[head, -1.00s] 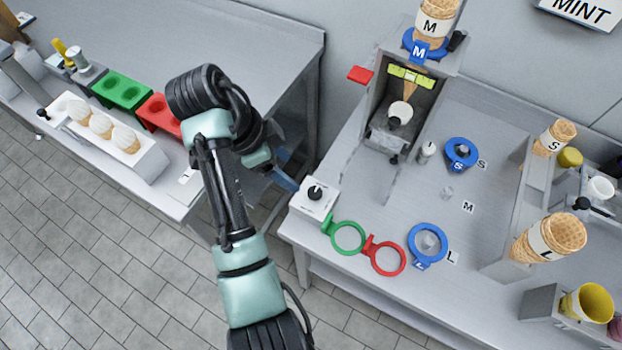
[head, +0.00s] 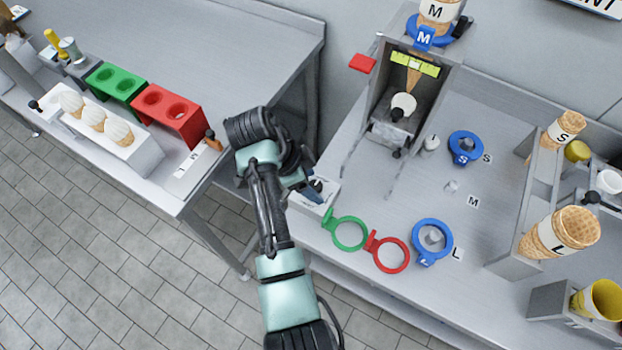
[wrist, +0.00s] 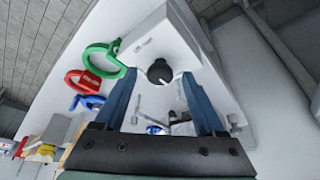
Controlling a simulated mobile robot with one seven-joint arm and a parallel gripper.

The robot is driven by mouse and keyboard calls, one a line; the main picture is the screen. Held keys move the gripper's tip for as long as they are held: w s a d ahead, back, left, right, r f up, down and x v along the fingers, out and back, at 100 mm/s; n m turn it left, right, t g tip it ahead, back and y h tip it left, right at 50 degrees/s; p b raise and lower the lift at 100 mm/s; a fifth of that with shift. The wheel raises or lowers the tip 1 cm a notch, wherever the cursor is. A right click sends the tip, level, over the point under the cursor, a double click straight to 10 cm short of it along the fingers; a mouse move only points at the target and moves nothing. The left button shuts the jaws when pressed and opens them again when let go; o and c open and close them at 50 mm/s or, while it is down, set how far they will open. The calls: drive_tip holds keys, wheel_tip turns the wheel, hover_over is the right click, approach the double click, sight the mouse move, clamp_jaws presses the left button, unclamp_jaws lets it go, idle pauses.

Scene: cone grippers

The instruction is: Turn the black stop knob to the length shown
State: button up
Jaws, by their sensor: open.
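A black knob (wrist: 159,71) sits on top of a white box (wrist: 168,35) in the wrist view. The box also shows at the front left corner of the right counter in the head view (head: 327,186). Small print on the box is too small to read. My gripper (wrist: 160,76) is open, with its blue fingers apart on either side of the knob in the picture. I cannot tell whether they touch it. In the head view my gripper (head: 311,190) is over the box and hides the knob.
A green ring (head: 348,235), a red ring (head: 391,255) and a blue ring (head: 433,259) lie right of the box. A metal stand (head: 440,93) with a yellow-green strip (head: 415,64) and a hanging cone is behind. The left counter holds a red rack (head: 172,128).

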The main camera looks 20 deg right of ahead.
drive_tip(key=shift+c, duration=0.4)
clamp_jaws()
